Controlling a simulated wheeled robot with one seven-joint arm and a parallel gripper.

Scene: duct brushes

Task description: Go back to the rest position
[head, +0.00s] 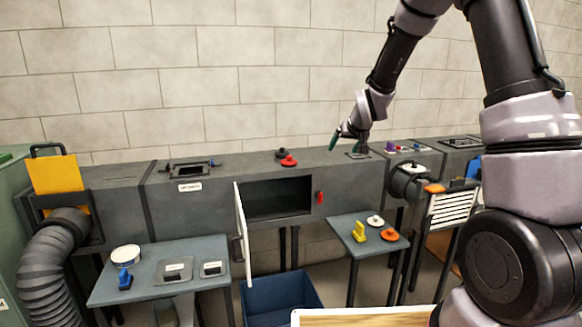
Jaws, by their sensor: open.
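My gripper (347,139) is at the upper middle right of the head view, at the end of my bent arm. Its jaws are open, and I see nothing between them. It hangs near the top of the grey duct (228,174), close to a dark square opening (357,155). I cannot tell the exact gap between the fingertips and the duct top.
A white door (242,232) stands open before the duct's dark compartment. A left table (205,251) and a small right table (343,226) hold small parts. A blue bin (283,291) sits on the floor. A wooden-topped surface (355,318) is nearest me.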

